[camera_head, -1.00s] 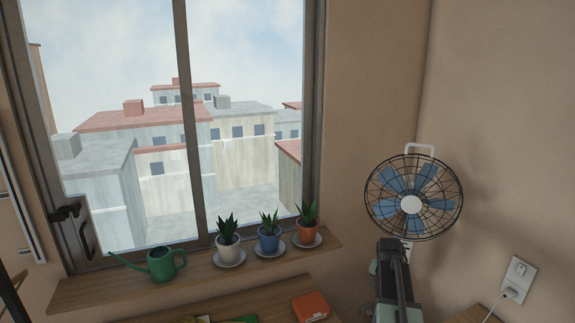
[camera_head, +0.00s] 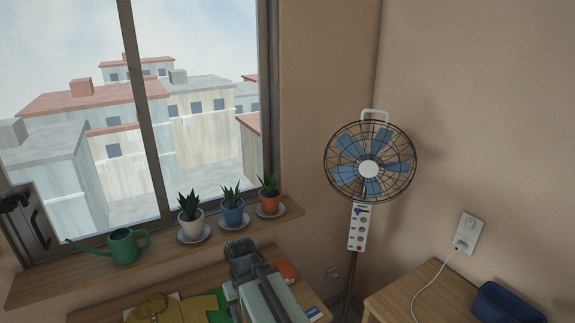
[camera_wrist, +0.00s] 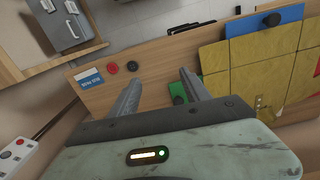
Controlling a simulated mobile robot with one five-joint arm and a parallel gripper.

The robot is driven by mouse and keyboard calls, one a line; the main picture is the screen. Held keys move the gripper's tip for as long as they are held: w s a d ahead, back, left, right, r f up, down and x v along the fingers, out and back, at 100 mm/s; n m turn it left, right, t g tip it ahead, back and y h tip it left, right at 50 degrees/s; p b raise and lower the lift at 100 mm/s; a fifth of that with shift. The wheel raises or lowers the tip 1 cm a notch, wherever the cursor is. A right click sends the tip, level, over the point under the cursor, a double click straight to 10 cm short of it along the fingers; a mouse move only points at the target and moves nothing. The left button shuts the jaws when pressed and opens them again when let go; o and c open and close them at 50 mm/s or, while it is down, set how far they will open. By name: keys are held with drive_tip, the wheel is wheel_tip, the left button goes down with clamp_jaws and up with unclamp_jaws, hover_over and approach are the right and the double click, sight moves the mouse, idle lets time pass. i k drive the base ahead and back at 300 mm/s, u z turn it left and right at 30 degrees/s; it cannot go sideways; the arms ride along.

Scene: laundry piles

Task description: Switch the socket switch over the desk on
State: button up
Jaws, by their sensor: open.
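A white wall socket (camera_head: 468,233) is on the right wall, above a wooden table (camera_head: 410,285). A white plug with a cable sits in its lower part. The position of its switch is too small to tell. A second, small socket (camera_head: 333,271) is low on the wall left of the fan pole, close to the wooden desk (camera_head: 105,308) under the window. My gripper (camera_head: 240,247) is over this desk, left of and apart from both sockets. In the wrist view my gripper (camera_wrist: 160,76) is open and empty above the desk edge. No socket is recognisable in the wrist view.
A standing fan (camera_head: 369,166) with a control panel (camera_head: 358,227) stands in the corner. A blue bin (camera_head: 505,303) is on the right table. Folded yellow clothing (camera_head: 170,308) lies on the desk. Potted plants (camera_head: 232,215) and a green watering can (camera_head: 124,246) stand on the sill.

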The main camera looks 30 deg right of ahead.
sight(470, 223)
drive_tip(key=z, duration=0.25)
drive_tip(key=i, duration=0.5)
drive_tip(key=u, duration=1.85)
